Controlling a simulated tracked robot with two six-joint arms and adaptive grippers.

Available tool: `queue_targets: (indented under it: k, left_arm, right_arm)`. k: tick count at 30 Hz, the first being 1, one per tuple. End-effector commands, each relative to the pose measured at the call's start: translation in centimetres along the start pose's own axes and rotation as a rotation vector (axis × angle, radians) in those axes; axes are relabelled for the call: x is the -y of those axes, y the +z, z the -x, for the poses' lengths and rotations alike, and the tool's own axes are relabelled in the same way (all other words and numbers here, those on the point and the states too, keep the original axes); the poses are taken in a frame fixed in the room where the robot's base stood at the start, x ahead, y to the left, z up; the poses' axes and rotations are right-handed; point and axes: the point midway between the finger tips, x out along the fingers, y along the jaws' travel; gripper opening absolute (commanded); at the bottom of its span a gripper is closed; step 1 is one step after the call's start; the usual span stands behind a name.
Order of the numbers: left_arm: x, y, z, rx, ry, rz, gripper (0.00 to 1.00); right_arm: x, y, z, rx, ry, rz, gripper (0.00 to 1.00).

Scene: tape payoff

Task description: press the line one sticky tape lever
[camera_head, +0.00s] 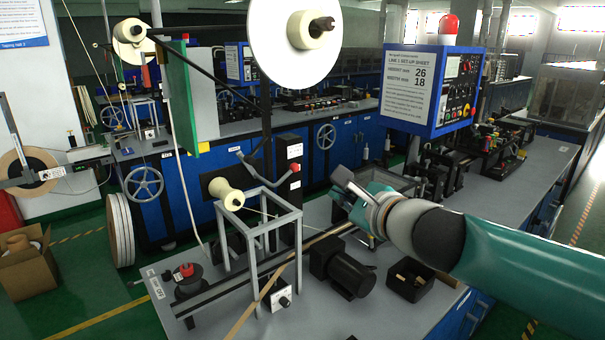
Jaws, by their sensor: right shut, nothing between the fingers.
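My right arm comes in from the right, and its gripper (343,183) is shut and empty above the grey bench of the near line. A bent grey lever-like bar (262,178) stands left of the gripper, near a post with a red knob (295,168). I cannot tell for sure whether this is the sticky tape lever. The gripper is apart from it. A cream tape spool (226,194) sits just left of the bar, above a grey open frame (250,240). My left gripper is not in view.
A blue control box (430,90) with a "Line 1 set-up sheet" stands behind the gripper. A large white reel (280,40) hangs above the frame.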

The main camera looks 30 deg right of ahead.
Motion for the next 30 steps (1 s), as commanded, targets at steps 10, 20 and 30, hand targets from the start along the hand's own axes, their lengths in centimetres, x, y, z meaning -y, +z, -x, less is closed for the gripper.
queue_targets:
  k: [10,20,30]
  left_arm:
    - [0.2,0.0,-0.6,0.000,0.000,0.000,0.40]
    - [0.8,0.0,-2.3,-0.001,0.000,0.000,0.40]
    - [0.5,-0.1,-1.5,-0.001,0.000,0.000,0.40]
  right_arm:
    - [-0.1,-0.2,-1.2,-0.002,0.001,0.000,0.00]
    - [-0.2,-0.4,-7.1,-0.004,0.000,-0.001,0.00]
    - [0.3,2.6,-8.9,0.000,-0.003,-0.001,0.00]
